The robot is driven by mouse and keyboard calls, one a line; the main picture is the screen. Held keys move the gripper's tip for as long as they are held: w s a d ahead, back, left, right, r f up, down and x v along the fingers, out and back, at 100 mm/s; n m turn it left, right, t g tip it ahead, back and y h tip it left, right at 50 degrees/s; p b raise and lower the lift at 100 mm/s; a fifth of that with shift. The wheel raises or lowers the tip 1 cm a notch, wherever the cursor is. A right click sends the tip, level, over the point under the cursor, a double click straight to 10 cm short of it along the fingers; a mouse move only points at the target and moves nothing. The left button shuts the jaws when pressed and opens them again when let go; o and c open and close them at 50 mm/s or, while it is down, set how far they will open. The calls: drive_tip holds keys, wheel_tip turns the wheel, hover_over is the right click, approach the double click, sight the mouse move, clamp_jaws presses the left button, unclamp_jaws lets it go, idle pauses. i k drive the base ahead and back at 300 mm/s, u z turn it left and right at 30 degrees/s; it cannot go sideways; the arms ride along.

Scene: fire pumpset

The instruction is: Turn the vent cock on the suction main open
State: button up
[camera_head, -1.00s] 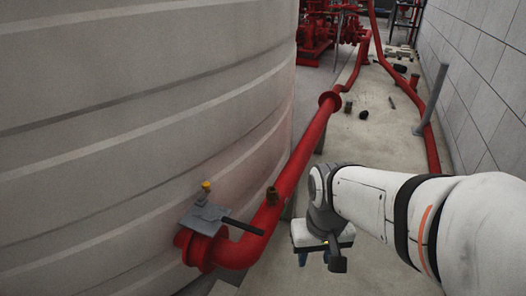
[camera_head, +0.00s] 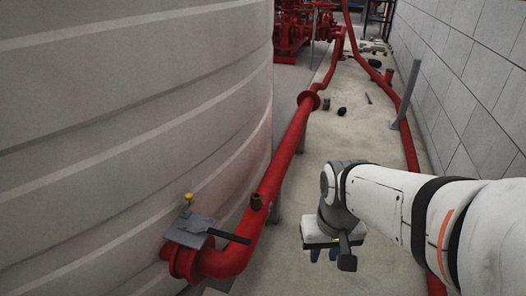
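The red suction main (camera_head: 288,150) runs from the tank's foot at lower left up toward the far pumps. My gripper (camera_head: 323,255) hangs to the right of the pipe, pointing down over the floor and apart from the fitting. The gripper's mount partly hides the fingers.
A grey post (camera_head: 406,95) and second red pipe (camera_head: 408,130) line the right wall.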

sight(271, 205)
drive_tip(key=z, duration=1.2)
drive_tip(key=k, duration=0.9)
drive_tip(key=u, duration=1)
drive_tip(key=i, duration=1)
drive_tip(key=u, duration=0.05)
